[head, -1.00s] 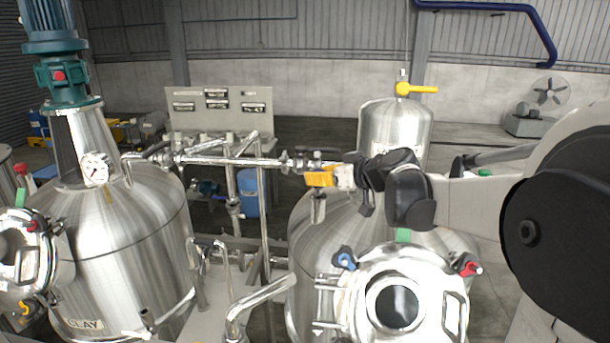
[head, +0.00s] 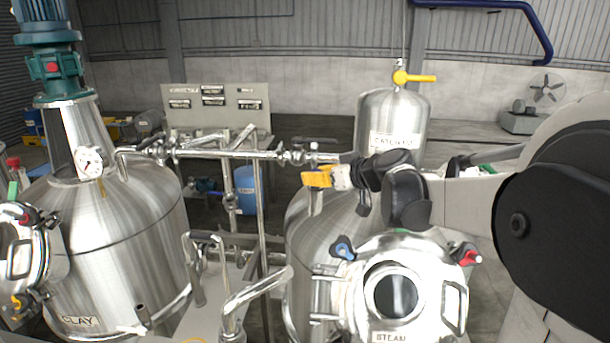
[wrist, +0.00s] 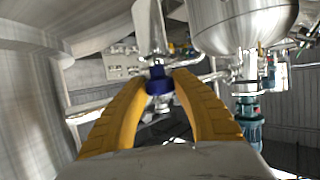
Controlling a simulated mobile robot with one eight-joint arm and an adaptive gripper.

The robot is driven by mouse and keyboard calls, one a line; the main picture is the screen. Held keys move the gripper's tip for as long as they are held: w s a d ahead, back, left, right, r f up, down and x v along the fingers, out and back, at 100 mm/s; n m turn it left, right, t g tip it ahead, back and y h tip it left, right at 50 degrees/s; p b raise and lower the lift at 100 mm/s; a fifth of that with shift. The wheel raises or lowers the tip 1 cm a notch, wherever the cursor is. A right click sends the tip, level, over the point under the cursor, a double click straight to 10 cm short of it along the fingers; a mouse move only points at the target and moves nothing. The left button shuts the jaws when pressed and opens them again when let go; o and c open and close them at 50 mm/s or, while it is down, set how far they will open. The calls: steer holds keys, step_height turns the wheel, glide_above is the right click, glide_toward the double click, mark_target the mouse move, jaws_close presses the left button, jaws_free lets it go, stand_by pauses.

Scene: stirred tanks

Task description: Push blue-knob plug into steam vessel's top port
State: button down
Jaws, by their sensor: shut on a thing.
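The steam vessel (head: 306,235) is a brushed-steel tank with a "STEAM" label (head: 390,338) under its round hatch. My gripper (head: 317,178) is above its upper left side in the head view. In the wrist view, the yellow fingers of my gripper (wrist: 159,85) are closed around the blue knob (wrist: 158,79) of the plug. A pale metal cylinder (wrist: 148,30) shows beyond the knob. In the head view a short upright metal stub (head: 316,200) shows just below the fingers; I cannot tell whether it is plug or port. The knob is hidden there.
A horizontal pipe (head: 230,154) runs just behind my gripper. The catch pot (head: 392,115) with a yellow valve handle (head: 414,78) stands behind the steam vessel. Blue (head: 343,250) and red (head: 467,256) clamp knobs flank the hatch. The clay vessel (head: 118,245) stands left.

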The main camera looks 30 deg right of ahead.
steer(key=shift+f, duration=0.3)
steer(key=c, duration=1)
jaws_free()
steer(key=shift+c, duration=0.2)
steer(key=v, duration=1.2)
